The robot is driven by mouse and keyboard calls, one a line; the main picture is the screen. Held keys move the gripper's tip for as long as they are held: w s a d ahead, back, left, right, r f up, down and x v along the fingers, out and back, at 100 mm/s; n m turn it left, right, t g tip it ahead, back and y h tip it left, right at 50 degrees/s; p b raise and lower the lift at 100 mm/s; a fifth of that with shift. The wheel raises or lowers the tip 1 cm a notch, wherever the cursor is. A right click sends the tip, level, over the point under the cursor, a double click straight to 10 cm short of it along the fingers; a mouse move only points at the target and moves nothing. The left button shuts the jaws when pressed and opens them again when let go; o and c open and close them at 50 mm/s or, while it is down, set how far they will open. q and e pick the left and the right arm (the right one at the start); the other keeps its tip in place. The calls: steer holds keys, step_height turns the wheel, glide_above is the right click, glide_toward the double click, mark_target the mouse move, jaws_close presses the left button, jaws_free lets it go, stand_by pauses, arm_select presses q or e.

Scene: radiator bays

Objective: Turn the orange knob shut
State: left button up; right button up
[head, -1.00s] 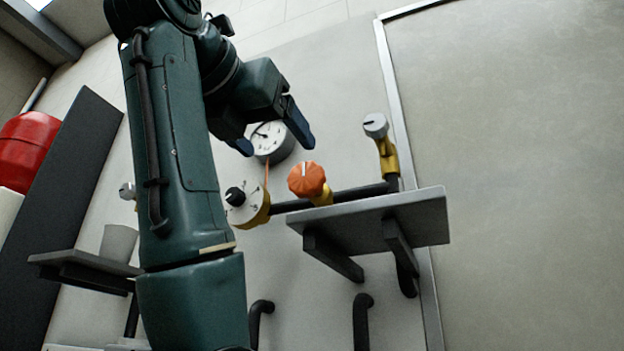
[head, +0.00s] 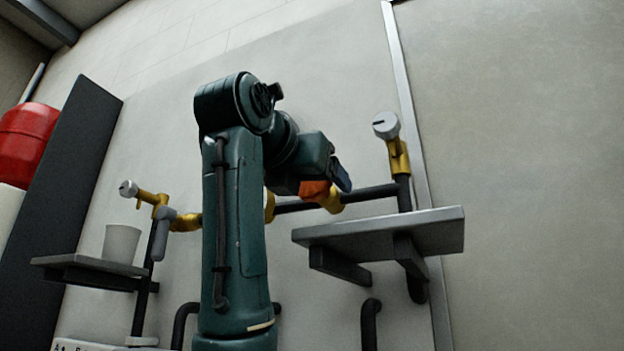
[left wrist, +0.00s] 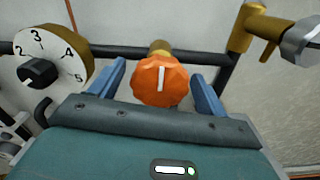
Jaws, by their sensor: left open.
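The orange knob (left wrist: 160,82) is a scalloped disc with a white mark, on a brass valve. In the left wrist view it sits between the two blue fingers of my left gripper (left wrist: 160,88), with the mark near vertical. A gap shows on each side, so the fingers are apart from it. In the head view the orange knob (head: 314,190) is mostly hidden behind my left gripper (head: 340,180). My left gripper is open around the knob. My right gripper does not show.
A numbered dial with a black knob (left wrist: 38,72) is left of the orange knob. A grey-capped brass valve (head: 386,126) stands to the right. A grey shelf (head: 380,232) juts out below the dark pipe. A grey cup (head: 121,243) stands on the left shelf.

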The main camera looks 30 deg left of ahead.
arm_select(q)
steer(key=c, duration=1)
